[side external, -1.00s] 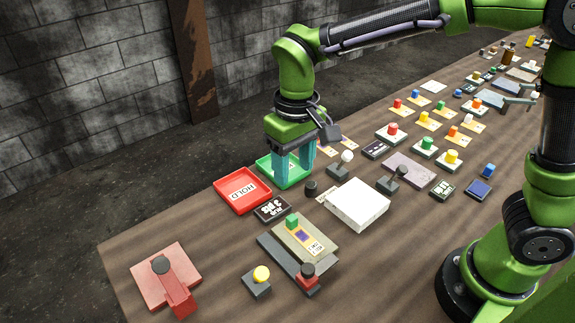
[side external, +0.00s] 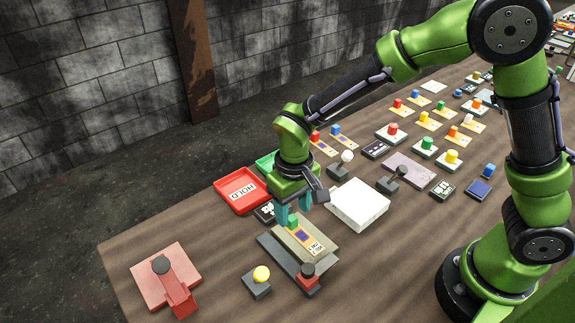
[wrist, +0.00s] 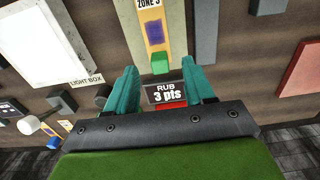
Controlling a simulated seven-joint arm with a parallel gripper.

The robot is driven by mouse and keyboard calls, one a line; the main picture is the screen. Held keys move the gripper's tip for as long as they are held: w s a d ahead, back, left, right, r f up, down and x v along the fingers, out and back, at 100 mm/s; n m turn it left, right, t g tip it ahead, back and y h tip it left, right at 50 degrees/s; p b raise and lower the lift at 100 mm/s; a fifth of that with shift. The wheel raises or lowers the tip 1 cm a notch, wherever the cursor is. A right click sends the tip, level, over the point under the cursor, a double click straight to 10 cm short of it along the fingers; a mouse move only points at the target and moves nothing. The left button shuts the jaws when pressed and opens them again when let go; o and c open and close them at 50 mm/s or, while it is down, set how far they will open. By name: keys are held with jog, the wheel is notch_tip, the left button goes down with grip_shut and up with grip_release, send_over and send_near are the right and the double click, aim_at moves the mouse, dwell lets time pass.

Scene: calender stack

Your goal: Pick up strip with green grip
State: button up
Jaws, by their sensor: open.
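The strip with a green grip (side external: 310,243) lies on a grey-beige plate (side external: 285,247) near the front of the bench. In the wrist view the strip (wrist: 153,12) runs away from me, with the green grip (wrist: 160,63) nearest. My gripper (side external: 294,216) is open and empty, its teal fingers pointing down close to the green grip. In the wrist view my gripper (wrist: 161,72) has a finger on each side of the grip's line; contact cannot be told.
A white light box (side external: 357,204) stands right of my gripper. A red HOLD tray (side external: 237,183) and a green tray (side external: 264,161) are behind. Strips with red (side external: 325,148) and blue (side external: 343,141) grips lie farther back.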

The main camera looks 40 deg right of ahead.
aim_at(293, 219)
notch_tip(293, 219, down, 4)
jog(key=shift+r, duration=0.15)
grip_shut()
jog(key=shift+r, duration=0.15)
